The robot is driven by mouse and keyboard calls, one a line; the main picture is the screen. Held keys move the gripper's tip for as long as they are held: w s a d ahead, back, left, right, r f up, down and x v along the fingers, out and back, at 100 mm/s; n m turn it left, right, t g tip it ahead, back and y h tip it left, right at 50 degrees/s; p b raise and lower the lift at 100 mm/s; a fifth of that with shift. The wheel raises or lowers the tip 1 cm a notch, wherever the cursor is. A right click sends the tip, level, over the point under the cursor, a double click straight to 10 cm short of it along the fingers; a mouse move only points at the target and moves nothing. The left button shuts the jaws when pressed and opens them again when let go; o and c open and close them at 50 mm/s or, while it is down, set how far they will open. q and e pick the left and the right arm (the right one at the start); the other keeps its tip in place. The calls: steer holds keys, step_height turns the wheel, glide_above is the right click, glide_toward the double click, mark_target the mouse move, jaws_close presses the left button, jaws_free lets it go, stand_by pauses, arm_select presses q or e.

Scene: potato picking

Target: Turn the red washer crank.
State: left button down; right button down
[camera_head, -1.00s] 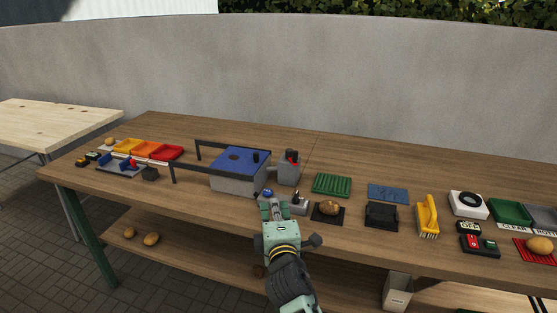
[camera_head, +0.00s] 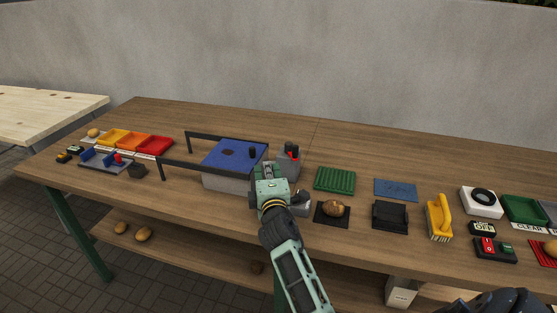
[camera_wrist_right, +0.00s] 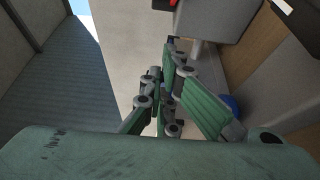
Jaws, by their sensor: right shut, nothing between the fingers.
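The red part of the washer crank (camera_head: 292,156) shows beside a dark knob on a small grey housing, just right of the grey washer box with a blue lid (camera_head: 222,152). In the right wrist view, a bit of red (camera_wrist_right: 173,3) shows at the top edge. My right gripper (camera_head: 268,166) is in front of the box's right end, left of and below the crank. It is shut and empty. Its fingers also show in the wrist view (camera_wrist_right: 168,95). Whether it touches the box or housing cannot be told. My left gripper is not in view.
A potato (camera_head: 333,208) on a dark pad, a green ribbed mat (camera_head: 335,180), a black tray (camera_head: 390,215) and a yellow brush (camera_head: 438,217) lie to the right. A black rail frame (camera_head: 188,143) and coloured trays (camera_head: 120,138) are left. The table behind is clear.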

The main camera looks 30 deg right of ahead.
steer(key=d, duration=0.1)
steer(key=w+d+p, duration=0.1)
steer(key=d, duration=0.3)
steer(key=shift+w+p, duration=0.3)
steer(key=shift+p, duration=0.05)
steer(key=shift+s+d, duration=0.4)
steer(key=shift+s, duration=0.05)
stand_by(0.4)
steer(key=shift+s+d+p, duration=0.1)
steer(key=shift+p, duration=0.2)
steer(key=shift+s+d+p, duration=0.3)
steer(key=shift+s+d, duration=0.35)
steer(key=shift+d, duration=0.15)
steer(key=shift+s+d, duration=0.25)
steer(key=shift+d, duration=0.4)
steer(key=shift+s+d, duration=0.25)
steer(key=shift+d, duration=0.4)
